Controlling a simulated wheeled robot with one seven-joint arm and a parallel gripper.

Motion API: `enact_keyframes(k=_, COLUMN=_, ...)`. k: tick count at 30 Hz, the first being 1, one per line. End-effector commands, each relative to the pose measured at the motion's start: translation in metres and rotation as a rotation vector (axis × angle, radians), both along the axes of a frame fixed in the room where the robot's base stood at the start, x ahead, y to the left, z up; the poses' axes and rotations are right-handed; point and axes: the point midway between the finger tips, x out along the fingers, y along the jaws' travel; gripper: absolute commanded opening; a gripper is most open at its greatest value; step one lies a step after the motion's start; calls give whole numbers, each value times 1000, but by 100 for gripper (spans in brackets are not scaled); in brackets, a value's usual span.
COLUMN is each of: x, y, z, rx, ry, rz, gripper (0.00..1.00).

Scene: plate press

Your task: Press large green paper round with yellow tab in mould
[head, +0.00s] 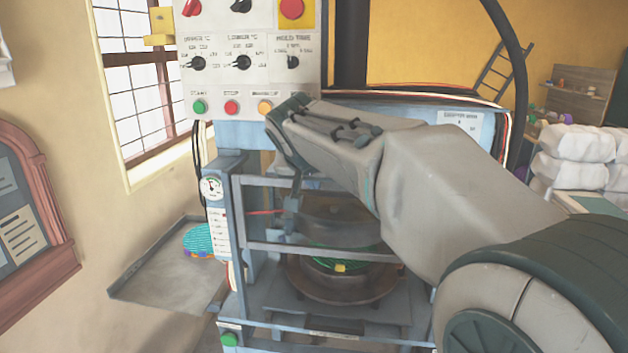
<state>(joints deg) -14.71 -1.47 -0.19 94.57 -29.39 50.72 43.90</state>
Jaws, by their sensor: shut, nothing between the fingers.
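The green paper round (338,262) lies in the lower mould (300,283) of the press, with its yellow tab (340,268) at the front edge. A dark upper die (330,208) is above it, with a gap between them. A grey barred guard (330,252) stands across the press front, its lower bar in front of the mould.
The control panel (222,80) is above, with green (199,107), red (231,108) and yellow (264,107) buttons; my wrist is close to the yellow one. My arm covers the press's right side.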

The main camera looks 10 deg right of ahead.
Motion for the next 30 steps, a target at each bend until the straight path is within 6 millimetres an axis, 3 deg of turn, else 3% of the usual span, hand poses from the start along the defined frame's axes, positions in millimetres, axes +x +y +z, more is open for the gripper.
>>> enact_keyframes(k=17, x=0, y=0, z=-8, rx=0, ry=-1, rz=0, gripper=0)
enact_keyframes(k=23, x=0, y=0, z=-29, rx=0, ry=1, rz=-1, gripper=0)
enact_keyframes(k=30, x=0, y=0, z=-70, rx=0, ry=1, rz=-1, gripper=0)
